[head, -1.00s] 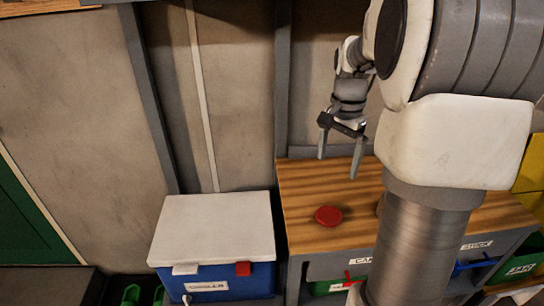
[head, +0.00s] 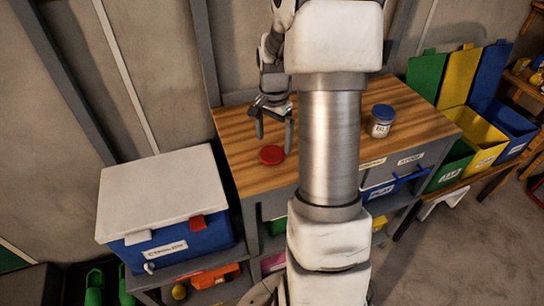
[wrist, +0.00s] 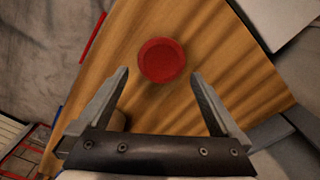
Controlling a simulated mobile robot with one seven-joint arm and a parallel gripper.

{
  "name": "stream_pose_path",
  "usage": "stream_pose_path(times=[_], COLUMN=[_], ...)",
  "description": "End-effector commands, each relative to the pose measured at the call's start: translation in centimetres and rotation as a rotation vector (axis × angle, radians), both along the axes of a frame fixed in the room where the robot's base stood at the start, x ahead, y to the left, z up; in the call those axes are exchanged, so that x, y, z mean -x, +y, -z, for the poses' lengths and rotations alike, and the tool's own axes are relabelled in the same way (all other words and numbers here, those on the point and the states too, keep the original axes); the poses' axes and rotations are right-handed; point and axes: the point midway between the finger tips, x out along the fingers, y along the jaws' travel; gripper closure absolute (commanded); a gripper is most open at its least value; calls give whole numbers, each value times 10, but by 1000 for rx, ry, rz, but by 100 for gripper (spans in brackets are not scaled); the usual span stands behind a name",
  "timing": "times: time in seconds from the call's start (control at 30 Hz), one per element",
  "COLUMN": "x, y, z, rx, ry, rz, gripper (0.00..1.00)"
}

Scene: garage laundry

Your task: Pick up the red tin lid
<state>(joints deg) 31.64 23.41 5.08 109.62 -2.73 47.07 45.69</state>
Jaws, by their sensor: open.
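The red tin lid (head: 271,155) lies flat on the wooden worktop (head: 236,133), near its left front corner. In the wrist view the round red lid (wrist: 161,60) is just beyond the fingertips, between their lines and a little above the picture's middle. My gripper (head: 273,142) is open and empty, pointing down above the worktop, close to the lid in the head view. Its two fingers also show in the wrist view (wrist: 160,75), spread wider than the lid. They appear apart from the lid; the exact height cannot be told.
A blue cooler with a white top (head: 163,193) stands left of the worktop. A blue-lidded jar (head: 381,121) stands on the worktop at the right. Green, yellow and blue bins (head: 485,135) stand further right. The worktop around the lid is clear.

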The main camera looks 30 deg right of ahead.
Motion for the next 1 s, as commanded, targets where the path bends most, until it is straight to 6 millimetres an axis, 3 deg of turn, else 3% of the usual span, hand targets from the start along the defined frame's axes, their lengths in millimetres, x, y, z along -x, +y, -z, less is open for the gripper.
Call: stream_pose_path(times=[0.27,0.57,0.93,1.0], x=[0,-1,-1,-1], y=[4,4,4,4], z=[41,46,46,46], rx=[-2,1,0,0], ry=[3,0,0,0], rz=[0,0,0,0], gripper=[0,0,63,65])
